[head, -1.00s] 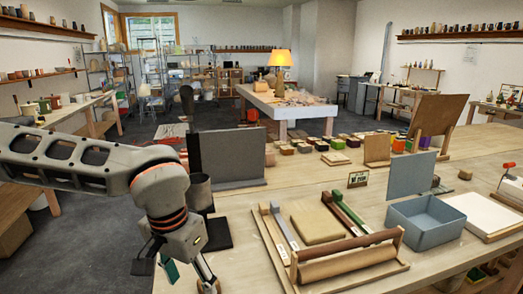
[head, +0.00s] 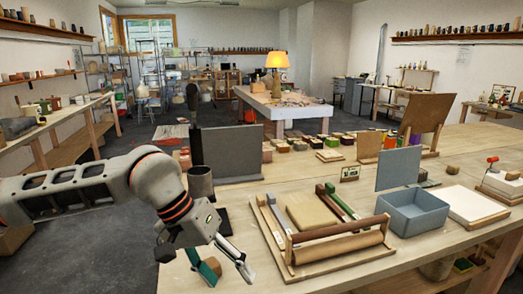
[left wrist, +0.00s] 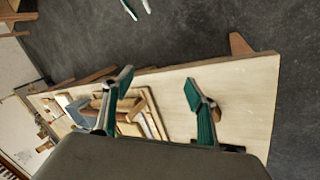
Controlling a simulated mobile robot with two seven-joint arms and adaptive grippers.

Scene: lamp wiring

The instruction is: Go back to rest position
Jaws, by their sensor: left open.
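My left gripper (head: 226,272) is open and empty, left of the wooden roller tray (head: 335,257) and over the left part of the workbench (head: 200,235) in the head view. Its two green-padded fingers (left wrist: 155,100) stand wide apart in the left wrist view, with the pale bench top behind them. At the top of the left wrist view, small green and pale tips (left wrist: 137,8) that look like my right gripper show over the floor. They are cut off by the frame edge. My right gripper does not show in the head view.
A dark upright panel (head: 228,150) and a grey cup (head: 201,182) stand close behind my left wrist. A blue-grey open box (head: 411,214) and a white slab (head: 458,208) lie farther right. A lit lamp (head: 278,61) stands on the back table.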

